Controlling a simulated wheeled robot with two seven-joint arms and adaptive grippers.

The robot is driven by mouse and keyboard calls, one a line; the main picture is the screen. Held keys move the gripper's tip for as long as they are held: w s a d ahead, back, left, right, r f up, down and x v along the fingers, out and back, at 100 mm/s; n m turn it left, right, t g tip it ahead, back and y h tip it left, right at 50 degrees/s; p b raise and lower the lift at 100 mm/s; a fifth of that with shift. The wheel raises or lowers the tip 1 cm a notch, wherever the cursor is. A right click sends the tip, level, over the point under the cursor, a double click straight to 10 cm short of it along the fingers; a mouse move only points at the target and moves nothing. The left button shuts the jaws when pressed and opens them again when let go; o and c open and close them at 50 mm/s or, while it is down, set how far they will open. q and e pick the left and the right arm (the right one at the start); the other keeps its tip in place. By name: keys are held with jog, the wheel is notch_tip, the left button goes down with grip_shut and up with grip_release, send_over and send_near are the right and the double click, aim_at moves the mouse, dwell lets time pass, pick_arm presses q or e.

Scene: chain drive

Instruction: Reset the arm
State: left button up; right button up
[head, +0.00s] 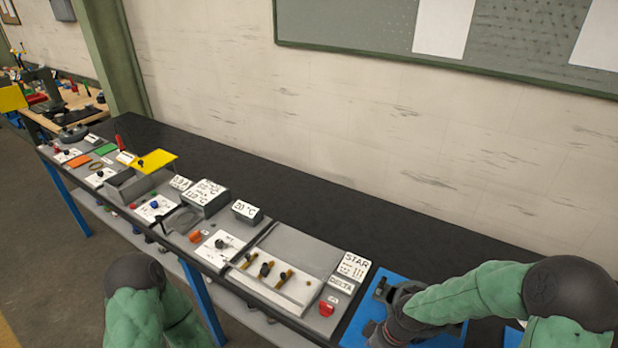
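My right arm comes in from the right in a green sleeve. Its dark wrist and gripper (385,332) hang over a blue mat (362,318) at the bottom of the head view. The fingers are small and partly hidden, so I cannot tell whether they are open or shut. Of my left arm only the green sleeve and dark elbow show at the lower left. My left gripper is out of view.
A long black bench (330,215) carries a panel with brass bars (265,268), a red switch (326,308), a STAR sign (354,265), temperature signs and a yellow plate (153,161). Bare bench top lies behind them. A wall with a green-framed board (340,25) stands behind.

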jog(key=s+a+f+m+y, duration=0.1)
jog(key=s+a+f+m, duration=0.2)
jog(key=s+f+m, duration=0.4)
jog(key=s+a+f+m, duration=0.25)
jog(key=s+f, duration=0.25)
jog(key=f, duration=0.4)
notch_tip(320, 180, down, 8)
jog(key=w+a+n+b, duration=0.1)
jog(key=w+b, duration=0.1)
jog(key=b, duration=0.8)
jog(key=shift+a+f+t, duration=0.15)
jog(key=shift+t, duration=0.25)
